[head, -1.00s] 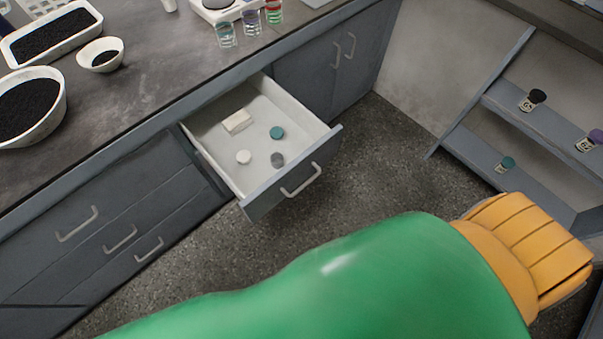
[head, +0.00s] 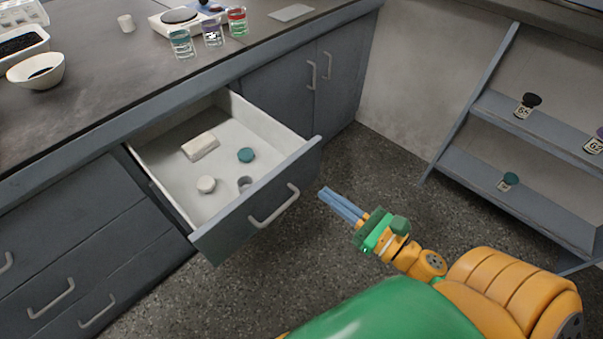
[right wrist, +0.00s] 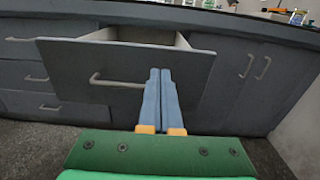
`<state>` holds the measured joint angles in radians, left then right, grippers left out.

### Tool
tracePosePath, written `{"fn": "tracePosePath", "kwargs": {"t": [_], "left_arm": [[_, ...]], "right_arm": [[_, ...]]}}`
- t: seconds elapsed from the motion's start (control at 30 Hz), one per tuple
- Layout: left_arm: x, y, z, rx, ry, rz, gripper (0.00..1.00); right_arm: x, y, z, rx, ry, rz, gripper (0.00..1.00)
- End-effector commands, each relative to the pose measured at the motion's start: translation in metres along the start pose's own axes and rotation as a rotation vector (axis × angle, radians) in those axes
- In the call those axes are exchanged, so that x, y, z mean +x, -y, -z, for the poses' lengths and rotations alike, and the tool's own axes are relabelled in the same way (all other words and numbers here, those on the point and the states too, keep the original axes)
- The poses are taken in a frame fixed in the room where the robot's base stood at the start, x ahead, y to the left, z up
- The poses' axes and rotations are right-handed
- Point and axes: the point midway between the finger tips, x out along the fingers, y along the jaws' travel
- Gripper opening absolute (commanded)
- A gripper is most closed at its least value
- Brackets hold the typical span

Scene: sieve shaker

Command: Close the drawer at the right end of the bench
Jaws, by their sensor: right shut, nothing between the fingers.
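The drawer (head: 255,218) stands pulled open from the grey bench, its white inside holding a few small items. It has a pale bar handle on its front. My right gripper (head: 341,204) is shut and empty, in front of the drawer's right part, with its blue fingers pointing toward the front panel. In the right wrist view the drawer front (right wrist: 120,75) fills the middle, and the shut fingertips (right wrist: 160,75) overlap it just right of the handle. A gap to the panel shows in the head view. My left gripper is not in view.
Inside the drawer lie a white block (head: 200,146), a teal cap (head: 245,155) and a pale round cap (head: 206,184). Glass jars (head: 213,33) stand on the bench top (head: 100,70). A shelf rack (head: 520,195) with bottles stands at right. The floor between is clear.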

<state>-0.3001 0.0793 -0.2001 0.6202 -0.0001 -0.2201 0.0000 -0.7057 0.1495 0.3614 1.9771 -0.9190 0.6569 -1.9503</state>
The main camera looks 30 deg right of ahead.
Motion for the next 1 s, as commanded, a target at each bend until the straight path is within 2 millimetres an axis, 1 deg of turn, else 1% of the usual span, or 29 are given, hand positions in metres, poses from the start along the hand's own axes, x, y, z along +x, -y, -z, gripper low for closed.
{"fn": "tracePosePath", "kwargs": {"t": [0.03,0.2,0.3,0.4,0.57,1.0], "left_arm": [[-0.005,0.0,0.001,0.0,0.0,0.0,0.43],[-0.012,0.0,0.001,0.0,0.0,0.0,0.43],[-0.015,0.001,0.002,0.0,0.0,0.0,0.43],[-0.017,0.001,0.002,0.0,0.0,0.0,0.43],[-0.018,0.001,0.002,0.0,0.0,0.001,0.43],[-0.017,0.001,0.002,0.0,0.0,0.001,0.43]], "right_arm": [[0.011,0.0,-0.004,0.001,0.005,-0.002,0.0],[0.048,0.001,-0.004,0.002,0.004,-0.001,0.0],[0.066,0.001,-0.003,0.003,0.003,0.001,0.0],[0.079,0.001,-0.002,0.005,0.003,0.001,0.0],[0.088,0.0,0.0,0.006,0.0,0.002,0.0],[0.09,0.001,0.001,0.006,0.001,0.002,0.0]]}}
